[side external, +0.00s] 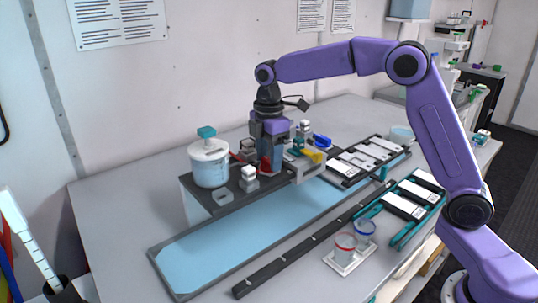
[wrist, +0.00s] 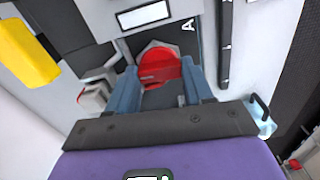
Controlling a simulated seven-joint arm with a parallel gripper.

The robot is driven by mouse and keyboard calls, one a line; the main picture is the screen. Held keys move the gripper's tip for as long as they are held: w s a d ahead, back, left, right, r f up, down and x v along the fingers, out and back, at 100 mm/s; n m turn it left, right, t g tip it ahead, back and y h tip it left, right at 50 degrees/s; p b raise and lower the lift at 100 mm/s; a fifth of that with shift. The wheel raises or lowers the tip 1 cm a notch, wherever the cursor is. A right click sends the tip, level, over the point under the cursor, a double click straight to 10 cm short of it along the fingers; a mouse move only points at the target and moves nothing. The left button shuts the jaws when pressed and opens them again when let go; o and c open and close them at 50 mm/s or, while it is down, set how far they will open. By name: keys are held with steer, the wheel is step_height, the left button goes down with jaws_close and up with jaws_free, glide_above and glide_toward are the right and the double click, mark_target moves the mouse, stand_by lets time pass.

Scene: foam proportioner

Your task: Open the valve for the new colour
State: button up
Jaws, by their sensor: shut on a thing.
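My gripper (wrist: 162,74) points down over the dark valve stand, its two blue fingers on either side of a red valve handle (wrist: 158,64). The jaws are shut on this handle, and the fingers hide part of it. In the side view my gripper (side external: 270,162) is at the middle of the stand. A yellow handle (side external: 311,155) and a blue handle (side external: 322,141) are to its right. The yellow handle also shows at the left of the wrist view (wrist: 27,52). How far each valve is turned is not clear.
A clear tank with pale liquid (side external: 210,166) stands left of my gripper. A light-blue strip (side external: 235,240) runs along the front. Cups with a red rim (side external: 344,246) and a blue rim (side external: 364,232) stand on a small white tray at the front right. Labelled racks (side external: 415,200) are at the right.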

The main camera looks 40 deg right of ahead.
steer(key=m, duration=0.8)
steer(key=shift+r+m, duration=0.1)
steer(key=shift+m, duration=0.2)
steer(key=m, duration=0.4)
steer(key=shift+m, duration=2.1)
steer(key=o, duration=1)
steer(key=shift+o, duration=0.2)
